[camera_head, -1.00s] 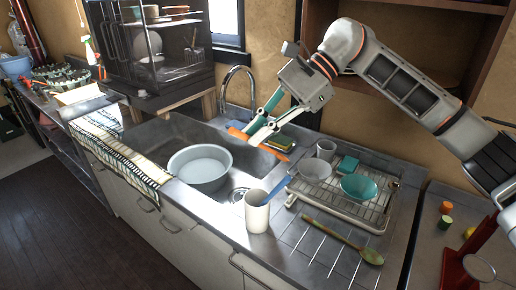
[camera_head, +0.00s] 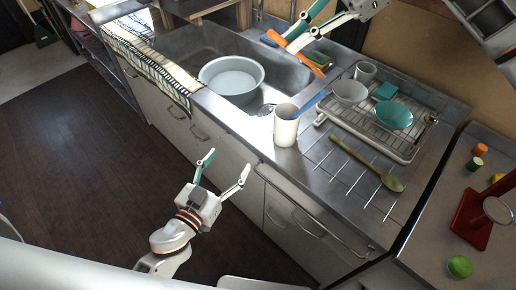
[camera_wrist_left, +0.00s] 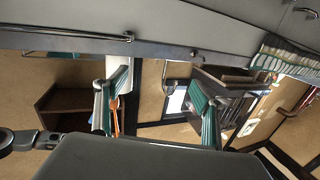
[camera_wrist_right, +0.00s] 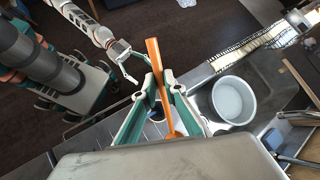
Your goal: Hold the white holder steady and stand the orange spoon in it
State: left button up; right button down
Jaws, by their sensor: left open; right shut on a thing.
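The white holder (camera_head: 286,128) stands upright on the steel counter by the sink, with a blue utensil (camera_head: 311,104) leaning out of it. The orange spoon (camera_head: 307,62) is at the back edge of the sink, in front of the sponge. My right gripper (camera_head: 287,42) is shut on it; in the right wrist view the spoon (camera_wrist_right: 153,62) passes between the fingers. Whether it still touches the counter I cannot tell. My left gripper (camera_head: 226,170) is open and empty, in front of the cabinets, below and left of the holder. It also shows in the right wrist view (camera_wrist_right: 134,66).
A grey basin (camera_head: 232,77) sits in the sink left of the holder. A dish rack (camera_head: 374,128) with bowls and a cup is to the right. A green wooden spoon (camera_head: 366,163) lies in front of it. A red stand (camera_head: 474,222) is far right.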

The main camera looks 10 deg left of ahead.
aim_at(286, 125)
pick_arm(q)
jog(key=d+r+h, duration=0.1)
jog(key=d, duration=0.1)
jog(key=w+d+r+m+h, duration=0.1)
jog(key=d+r, duration=0.1)
jog(key=d, duration=0.1)
jog(key=w+d+r+m+g+h, duration=0.1)
jog(key=d+r+h, duration=0.1)
jog(key=shift+w+d, duration=0.1)
jog(key=shift+d, duration=0.05)
jog(key=shift+w+d+m+g, duration=0.1)
jog(key=shift+d+m+g, duration=0.2)
jog(key=shift+d, duration=0.1)
jog(key=x, duration=1.2)
jog(key=shift+d+r, duration=0.1)
jog(key=shift+d, duration=0.1)
jog(key=shift+h, duration=0.3)
jog(key=c, duration=1.5)
jog(key=shift+c, duration=0.2)
pick_arm(e)
notch_tip(286, 125, down, 13)
jog(key=c, duration=2)
grip_release()
